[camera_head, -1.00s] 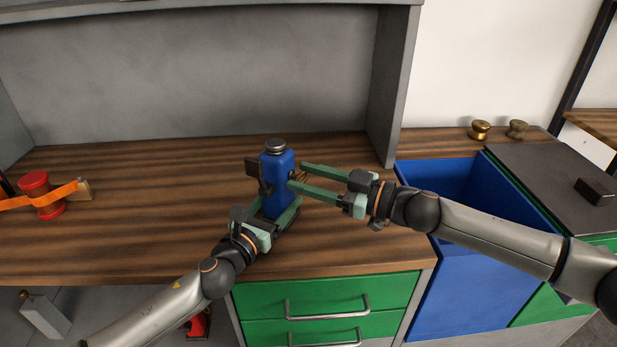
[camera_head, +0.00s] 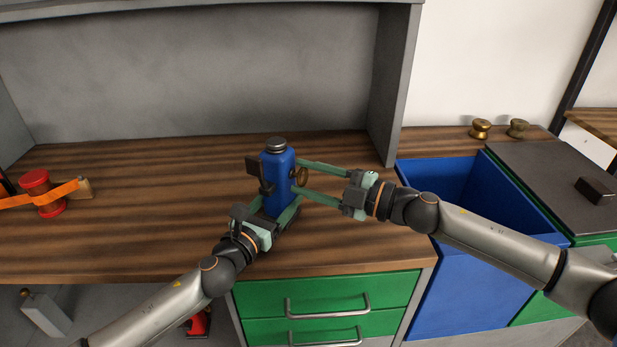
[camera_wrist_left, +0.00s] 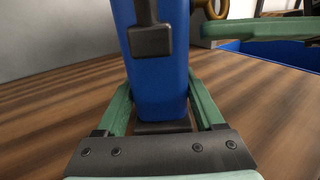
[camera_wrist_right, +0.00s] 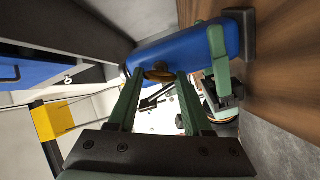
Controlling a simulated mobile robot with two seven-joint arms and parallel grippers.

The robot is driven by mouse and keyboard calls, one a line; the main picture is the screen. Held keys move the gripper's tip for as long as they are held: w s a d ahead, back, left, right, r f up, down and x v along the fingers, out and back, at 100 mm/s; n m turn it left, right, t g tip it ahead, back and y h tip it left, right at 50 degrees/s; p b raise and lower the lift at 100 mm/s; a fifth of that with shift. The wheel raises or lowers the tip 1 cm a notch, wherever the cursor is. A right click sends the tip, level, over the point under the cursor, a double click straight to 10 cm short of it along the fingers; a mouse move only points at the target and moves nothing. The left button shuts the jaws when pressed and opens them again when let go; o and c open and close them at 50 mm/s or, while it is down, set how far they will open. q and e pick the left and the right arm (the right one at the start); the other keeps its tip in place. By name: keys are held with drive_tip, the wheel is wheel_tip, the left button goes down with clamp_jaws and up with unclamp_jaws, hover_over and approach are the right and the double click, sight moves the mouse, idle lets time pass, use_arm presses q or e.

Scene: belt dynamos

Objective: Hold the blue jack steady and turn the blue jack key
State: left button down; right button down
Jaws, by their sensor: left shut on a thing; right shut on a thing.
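The blue jack key (camera_head: 301,176) is a small brass piece on the jack's right side. My left gripper (camera_head: 277,206) is shut on the jack's lower body, one finger on each side, as the left wrist view of the jack (camera_wrist_left: 160,85) shows. My right gripper (camera_head: 297,175) is shut on the key, its fingers on either side of the brass piece (camera_wrist_right: 158,75) in the right wrist view. The fingers partly hide the key.
A red spool with an orange belt (camera_head: 43,195) lies at the bench's far left. A blue open bin (camera_head: 480,270) stands to the right, with two brass knobs (camera_head: 480,129) behind it. Green drawers (camera_head: 325,302) are below the bench.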

use_arm(q)
drive_tip(key=shift+f, duration=0.1)
use_arm(e)
drive_tip(key=n, duration=0.5)
drive_tip(key=shift+w+d+f, duration=0.1)
drive_tip(key=shift+w+d, duration=0.05)
idle(0.3)
drive_tip(key=c, duration=0.7)
unclamp_jaws()
drive_tip(key=o, duration=0.4)
drive_tip(key=shift+n, duration=0.3)
drive_tip(key=v, duration=1.2)
